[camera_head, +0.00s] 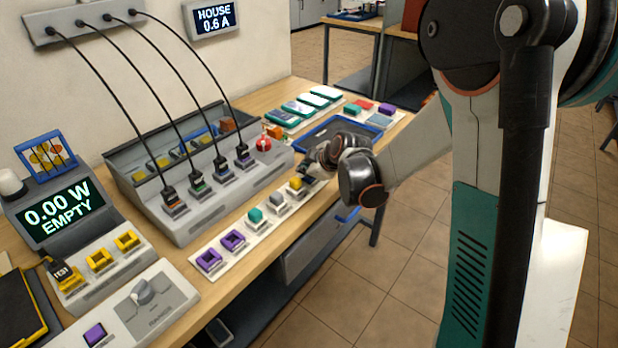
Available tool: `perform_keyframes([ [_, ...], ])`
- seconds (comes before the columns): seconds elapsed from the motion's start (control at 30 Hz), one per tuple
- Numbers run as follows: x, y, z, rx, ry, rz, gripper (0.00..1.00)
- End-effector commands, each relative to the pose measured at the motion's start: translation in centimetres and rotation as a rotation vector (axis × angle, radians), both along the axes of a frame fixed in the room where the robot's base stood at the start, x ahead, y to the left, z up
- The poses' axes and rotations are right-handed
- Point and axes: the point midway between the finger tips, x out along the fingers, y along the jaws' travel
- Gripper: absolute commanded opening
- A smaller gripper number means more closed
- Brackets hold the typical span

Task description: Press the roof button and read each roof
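My gripper (305,175) hangs over the right end of a white strip (222,273) along the table's front edge; its fingers are small and dark, and I cannot tell whether they are open. The strip bears two purple pieces (209,260), a teal piece (255,215), a grey piece (276,202) and a yellow piece (295,188) beside my gripper. A display (60,213) reads "0.00 W EMPTY". No thing is clearly marked as roof.
A grey console (200,212) with several cables plugged in stands mid-table, with a red knob (264,144) at its right end. A wall display (214,18) reads "HOUSE 0.6 A". A blue-rimmed tray (376,129) lies behind my gripper. Yellow holders (99,259) stand left.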

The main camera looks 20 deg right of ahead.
Motion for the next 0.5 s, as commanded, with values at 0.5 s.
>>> perform_keyframes([
  [0.5,-0.02,-0.01,0.39,0.0,0.0,0.0,0.0],
])
